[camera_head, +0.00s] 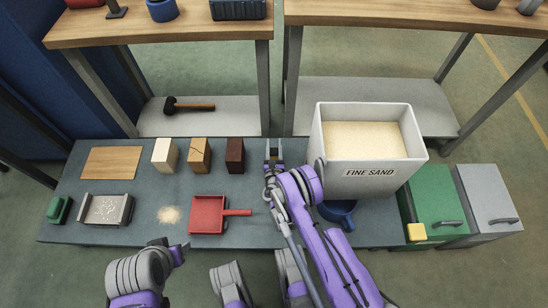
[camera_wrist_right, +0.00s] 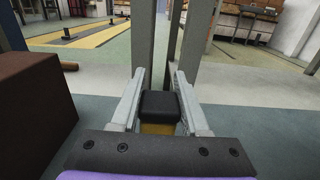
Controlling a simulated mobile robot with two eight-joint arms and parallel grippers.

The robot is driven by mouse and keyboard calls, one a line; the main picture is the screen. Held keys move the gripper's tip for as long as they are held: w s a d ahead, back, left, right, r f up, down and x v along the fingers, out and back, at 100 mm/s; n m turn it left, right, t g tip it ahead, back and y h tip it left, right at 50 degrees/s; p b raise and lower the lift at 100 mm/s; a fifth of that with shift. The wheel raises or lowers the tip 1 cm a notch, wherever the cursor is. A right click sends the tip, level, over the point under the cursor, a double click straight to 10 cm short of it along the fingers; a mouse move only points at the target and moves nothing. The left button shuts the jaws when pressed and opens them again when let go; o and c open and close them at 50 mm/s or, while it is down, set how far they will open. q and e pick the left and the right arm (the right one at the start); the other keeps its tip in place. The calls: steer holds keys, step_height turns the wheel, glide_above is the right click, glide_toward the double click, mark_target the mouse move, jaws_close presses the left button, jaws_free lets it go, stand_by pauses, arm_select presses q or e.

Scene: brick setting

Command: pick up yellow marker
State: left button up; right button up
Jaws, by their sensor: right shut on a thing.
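The yellow marker (camera_wrist_right: 158,129) shows in the right wrist view as a yellow body with a black block-like top, between the two grey fingers. My right gripper (camera_wrist_right: 160,108) is shut on it. In the head view my right gripper (camera_head: 274,150) is over the blue-grey work surface (camera_head: 255,185), just right of the dark brown block (camera_head: 235,154) and left of the sand bin. The marker is hard to make out there.
A white bin of sand (camera_head: 368,172) stands close right of my right gripper. A red dustpan (camera_head: 208,214), a sand pile (camera_head: 169,215) and a blue item (camera_head: 338,211) lie nearer. Pale (camera_head: 164,155) and brown (camera_head: 198,155) blocks stand left. Tables (camera_head: 160,28) rise behind.

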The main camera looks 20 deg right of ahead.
jaws_close()
steer(key=shift+r, duration=0.1)
step_height(320, 180, up, 10)
steer(key=p, duration=0.2)
steer(key=shift+p, duration=0.35)
